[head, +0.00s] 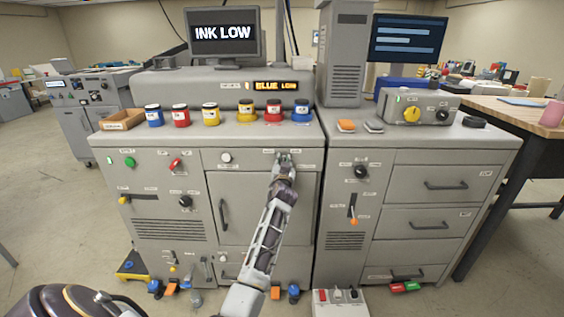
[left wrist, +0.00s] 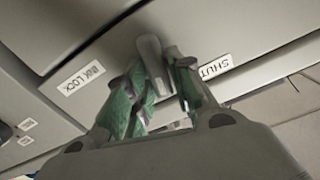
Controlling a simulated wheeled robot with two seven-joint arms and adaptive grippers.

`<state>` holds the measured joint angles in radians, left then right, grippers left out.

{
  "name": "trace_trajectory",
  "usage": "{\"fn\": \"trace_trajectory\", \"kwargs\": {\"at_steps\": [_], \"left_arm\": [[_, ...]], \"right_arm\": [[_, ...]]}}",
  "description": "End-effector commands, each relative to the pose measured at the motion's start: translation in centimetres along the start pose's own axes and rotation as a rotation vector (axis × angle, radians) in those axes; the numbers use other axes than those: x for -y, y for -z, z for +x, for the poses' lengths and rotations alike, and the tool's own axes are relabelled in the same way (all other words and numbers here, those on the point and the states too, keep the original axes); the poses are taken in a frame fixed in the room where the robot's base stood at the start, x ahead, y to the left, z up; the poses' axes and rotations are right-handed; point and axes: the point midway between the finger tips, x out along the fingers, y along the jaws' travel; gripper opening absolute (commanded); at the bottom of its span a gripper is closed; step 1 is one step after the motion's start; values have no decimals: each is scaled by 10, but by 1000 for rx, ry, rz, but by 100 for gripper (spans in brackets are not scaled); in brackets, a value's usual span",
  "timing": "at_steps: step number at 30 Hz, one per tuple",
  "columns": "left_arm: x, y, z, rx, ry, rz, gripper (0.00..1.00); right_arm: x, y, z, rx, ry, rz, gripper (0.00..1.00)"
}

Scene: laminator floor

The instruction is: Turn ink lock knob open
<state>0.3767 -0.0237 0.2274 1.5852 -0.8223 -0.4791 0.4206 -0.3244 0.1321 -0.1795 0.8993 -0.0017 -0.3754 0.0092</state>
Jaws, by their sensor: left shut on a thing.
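The ink lock knob (left wrist: 150,50) is a small grey bar-shaped handle on the upper front of the grey cabinet. In the left wrist view it stands between my green-padded fingers, between an "INK LOCK" label (left wrist: 82,79) and a "SHUT" label (left wrist: 210,67). My left gripper (head: 284,160) reaches the cabinet front above the door and is shut on the knob; it also shows in the left wrist view (left wrist: 162,85). In the head view the gripper mostly hides the knob. My right gripper is not in view.
Several ink jars, including a blue one (head: 154,116), stand on the cabinet top below the "INK LOW" screen (head: 224,33). A cabinet door (head: 240,212) with a handle lies below the gripper. A switch box (head: 339,302) sits on the floor. Open floor lies at left.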

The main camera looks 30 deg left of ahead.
Motion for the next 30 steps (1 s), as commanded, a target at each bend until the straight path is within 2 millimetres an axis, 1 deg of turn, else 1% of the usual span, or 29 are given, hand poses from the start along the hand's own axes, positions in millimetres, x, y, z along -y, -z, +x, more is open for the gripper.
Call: {"fn": "trace_trajectory", "kwargs": {"at_steps": [9, 15, 21, 30], "left_arm": [[-3, -1, 0, 1, -1, 294, 0], [-5, -1, 0, 2, -1, 441, 0], [-6, -2, 0, 2, -1, 532, 0], [-7, -3, 0, 2, -1, 572, 0]], "right_arm": [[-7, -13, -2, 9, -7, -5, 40], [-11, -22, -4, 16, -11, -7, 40], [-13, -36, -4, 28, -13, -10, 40], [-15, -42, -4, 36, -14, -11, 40]]}}
